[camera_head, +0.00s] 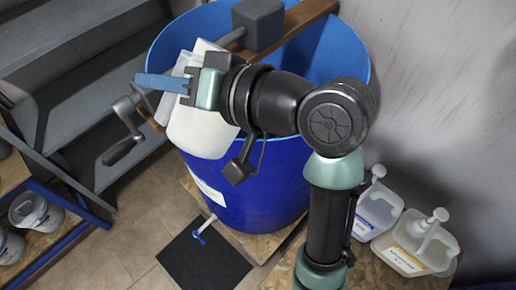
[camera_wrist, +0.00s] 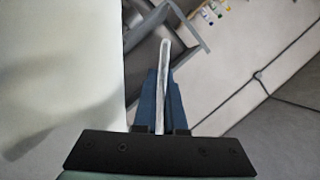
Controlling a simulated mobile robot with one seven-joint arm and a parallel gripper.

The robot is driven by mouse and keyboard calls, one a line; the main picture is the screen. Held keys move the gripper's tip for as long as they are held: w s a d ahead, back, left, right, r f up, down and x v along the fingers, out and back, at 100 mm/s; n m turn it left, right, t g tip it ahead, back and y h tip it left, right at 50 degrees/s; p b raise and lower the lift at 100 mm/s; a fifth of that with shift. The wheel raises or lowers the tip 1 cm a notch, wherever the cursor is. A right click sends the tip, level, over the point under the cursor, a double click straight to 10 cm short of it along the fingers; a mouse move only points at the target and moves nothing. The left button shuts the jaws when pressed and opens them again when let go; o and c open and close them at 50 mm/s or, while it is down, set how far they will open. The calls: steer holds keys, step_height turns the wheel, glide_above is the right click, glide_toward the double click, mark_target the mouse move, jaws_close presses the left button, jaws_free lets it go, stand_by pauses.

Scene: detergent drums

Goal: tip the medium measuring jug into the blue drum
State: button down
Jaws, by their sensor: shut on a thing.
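The white measuring jug (camera_head: 203,132) is tilted in my gripper (camera_head: 150,81), at the left front rim of the blue drum (camera_head: 258,185) in the head view. My gripper's blue fingers are shut on the jug's handle. The wrist view shows the pale handle (camera_wrist: 161,75) between the fingers (camera_wrist: 160,105), with the jug's white wall (camera_wrist: 60,80) filling the left side. The drum is open at the top, and its lighter blue inside shows. My arm hides part of the drum's front and rim. The jug's contents and any flow are not visible, and I cannot tell whether its mouth is over the opening.
A wooden beam (camera_head: 303,18) with a grey box (camera_head: 259,22) crosses the drum's top. Grey steps (camera_head: 80,80) and a crank handle (camera_head: 125,140) stand left. Two pump bottles (camera_head: 418,243) stand right on a wooden board. A black mat (camera_head: 203,265) lies below the drum's tap (camera_head: 203,230).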

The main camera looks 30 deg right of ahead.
step_height(320, 180, up, 2)
steer(key=n+h, duration=0.1)
steer(key=n, duration=0.2)
steer(key=shift+h+b, duration=0.35)
steer(key=shift+h, duration=0.05)
step_height(320, 180, up, 2)
steer(key=n+h+b, duration=0.1)
steer(key=n+h, duration=0.1)
steer(key=n, duration=0.1)
steer(key=shift+r+n+t, duration=0.1)
steer(key=shift+n+t, duration=0.2)
stand_by(0.4)
